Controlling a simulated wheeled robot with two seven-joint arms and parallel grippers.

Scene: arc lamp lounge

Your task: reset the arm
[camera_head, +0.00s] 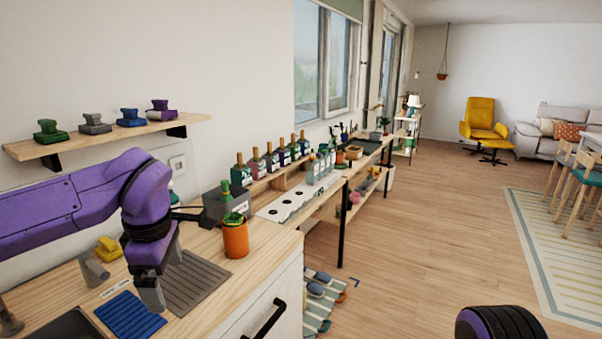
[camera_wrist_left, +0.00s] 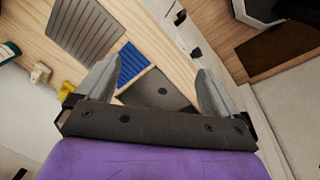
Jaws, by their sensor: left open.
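My left arm comes in from the left of the head view, purple with dark joints. Its gripper (camera_head: 150,296) points down above the wooden counter (camera_head: 262,253), near a blue ribbed mat (camera_head: 128,316) and a grey ribbed mat (camera_head: 195,282). In the left wrist view the two grey fingers of the left gripper (camera_wrist_left: 160,82) stand wide apart with nothing between them. The blue mat (camera_wrist_left: 132,62) and a dark grey plate (camera_wrist_left: 160,95) show below them. A purple and black part of my own body shows at the lower right of the head view; my right gripper is not seen.
An orange cup (camera_head: 235,238) stands right of the grey mat. A yellow object (camera_head: 108,249) and a grey cylinder (camera_head: 94,270) stand at the left. A wall shelf (camera_head: 70,146) holds several coloured pieces. Bottles line the back. The wooden floor (camera_head: 430,230) at right is clear.

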